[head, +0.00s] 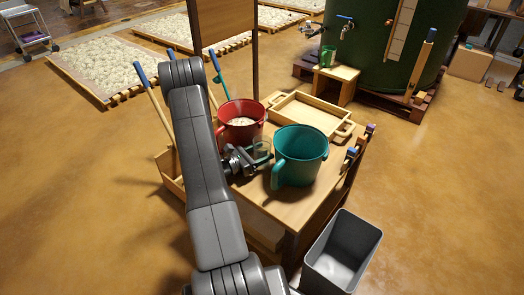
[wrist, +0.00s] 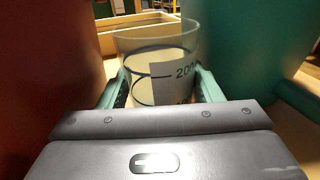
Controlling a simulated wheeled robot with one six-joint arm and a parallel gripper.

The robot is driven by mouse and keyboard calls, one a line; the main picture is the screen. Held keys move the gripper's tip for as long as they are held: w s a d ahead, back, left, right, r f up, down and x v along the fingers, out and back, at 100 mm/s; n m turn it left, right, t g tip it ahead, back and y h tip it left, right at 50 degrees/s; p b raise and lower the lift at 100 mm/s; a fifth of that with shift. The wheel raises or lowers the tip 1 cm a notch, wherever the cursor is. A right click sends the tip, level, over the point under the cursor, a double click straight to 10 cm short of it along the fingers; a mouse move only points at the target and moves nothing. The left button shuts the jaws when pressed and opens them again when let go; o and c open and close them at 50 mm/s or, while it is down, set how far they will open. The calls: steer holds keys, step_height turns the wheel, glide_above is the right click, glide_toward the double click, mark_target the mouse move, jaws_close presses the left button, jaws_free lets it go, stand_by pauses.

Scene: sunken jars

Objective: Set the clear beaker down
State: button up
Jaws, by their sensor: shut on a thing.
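The clear beaker (wrist: 157,58) with dark markings and a "200" label stands upright between the two green fingers of my gripper (wrist: 160,88) in the wrist view. The fingers are shut on its sides. In the head view the beaker (head: 263,147) is small and faint, between the red bucket and the teal bucket, with my gripper (head: 257,158) at it above the wooden table (head: 264,205). I cannot tell whether its base touches the table.
The red bucket (head: 240,122) with pale contents is close on the left. The teal bucket (head: 300,156) is close on the right. A wooden tray (head: 310,116) lies behind. A grey bin (head: 343,252) stands on the floor by the table. Bare table shows in front of the teal bucket.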

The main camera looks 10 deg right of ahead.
steer(key=shift+f+b, duration=0.2)
steer(key=shift+b, duration=0.1)
steer(key=o, duration=0.9)
steer(key=shift+c, duration=0.2)
steer(key=shift+r, duration=0.1)
